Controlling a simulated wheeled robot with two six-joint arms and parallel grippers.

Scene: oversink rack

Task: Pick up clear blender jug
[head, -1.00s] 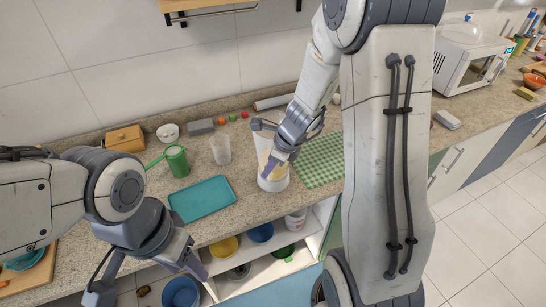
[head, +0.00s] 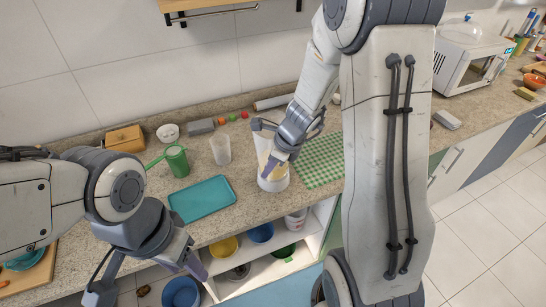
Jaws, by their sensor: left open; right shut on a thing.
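The clear blender jug (head: 262,143) stands upright on the counter with a white base (head: 272,184) and a grey rim and handle at the top. My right gripper (head: 268,170) is at the jug and shut on it, partly hiding its right side. The exact contact is hidden by the gripper. My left gripper (head: 148,283) is open and empty at the lower left, in front of the counter edge.
A teal tray (head: 202,199) lies left of the jug. A clear cup (head: 221,151) and a green mug (head: 177,161) stand behind it. A green checked mat (head: 318,160) lies to the right. Open shelves below hold bowls.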

